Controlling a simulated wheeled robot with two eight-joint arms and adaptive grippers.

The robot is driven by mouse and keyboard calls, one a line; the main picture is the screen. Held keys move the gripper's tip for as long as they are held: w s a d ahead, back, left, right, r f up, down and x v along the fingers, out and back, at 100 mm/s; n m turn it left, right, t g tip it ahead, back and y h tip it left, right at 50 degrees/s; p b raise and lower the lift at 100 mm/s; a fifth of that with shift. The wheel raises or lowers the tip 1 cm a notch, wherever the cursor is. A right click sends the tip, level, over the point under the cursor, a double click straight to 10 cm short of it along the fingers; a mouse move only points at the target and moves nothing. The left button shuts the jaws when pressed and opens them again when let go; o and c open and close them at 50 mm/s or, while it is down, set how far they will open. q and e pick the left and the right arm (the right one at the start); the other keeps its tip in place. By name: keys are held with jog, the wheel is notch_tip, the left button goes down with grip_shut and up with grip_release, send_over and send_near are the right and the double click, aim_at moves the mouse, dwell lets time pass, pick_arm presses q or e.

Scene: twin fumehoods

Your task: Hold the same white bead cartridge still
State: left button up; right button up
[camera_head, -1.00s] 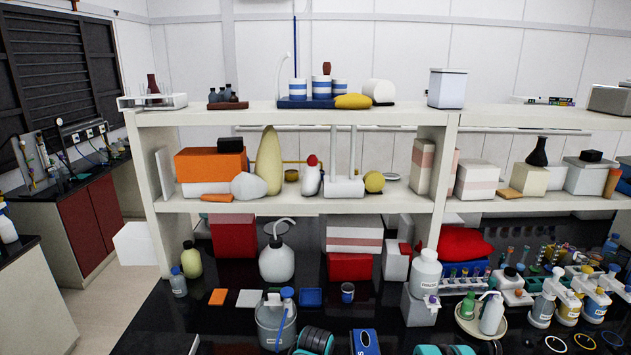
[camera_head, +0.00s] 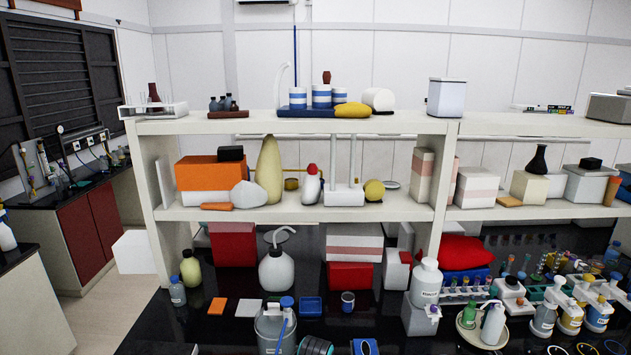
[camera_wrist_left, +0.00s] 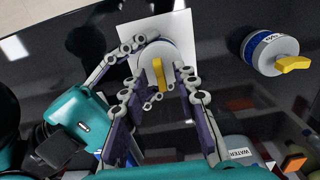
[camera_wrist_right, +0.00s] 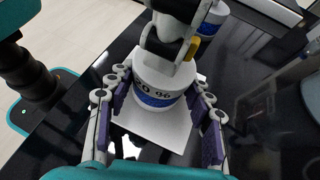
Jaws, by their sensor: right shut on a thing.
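A white bead cartridge with a blue band (camera_wrist_right: 158,88) stands upright on a white square sheet (camera_wrist_right: 150,128) in the right wrist view. My right gripper (camera_wrist_right: 160,98) is shut on its sides, with purple-padded fingers left and right. In the left wrist view the cartridge top (camera_wrist_left: 148,58) with its yellow handle (camera_wrist_left: 158,75) shows ahead of my left gripper (camera_wrist_left: 160,90). The left fingers stand apart on both sides of the handle. Contact there is unclear. Neither gripper can be made out in the head view.
A second blue-banded cartridge with a yellow handle (camera_wrist_left: 270,52) stands apart on the dark bench. A bottle labelled WATER (camera_wrist_left: 240,152) is near the left gripper. A steel-coloured pot (camera_head: 275,330) and dispenser bottles (camera_head: 493,322) stand on the bench below loaded shelves (camera_head: 290,208).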

pick_arm(q)
jog(key=shift+r, duration=0.1)
jog(key=shift+r, duration=3.45)
notch_tip(320, 180, up, 5)
notch_tip(320, 180, down, 12)
jog(key=shift+f, duration=0.1)
grip_shut()
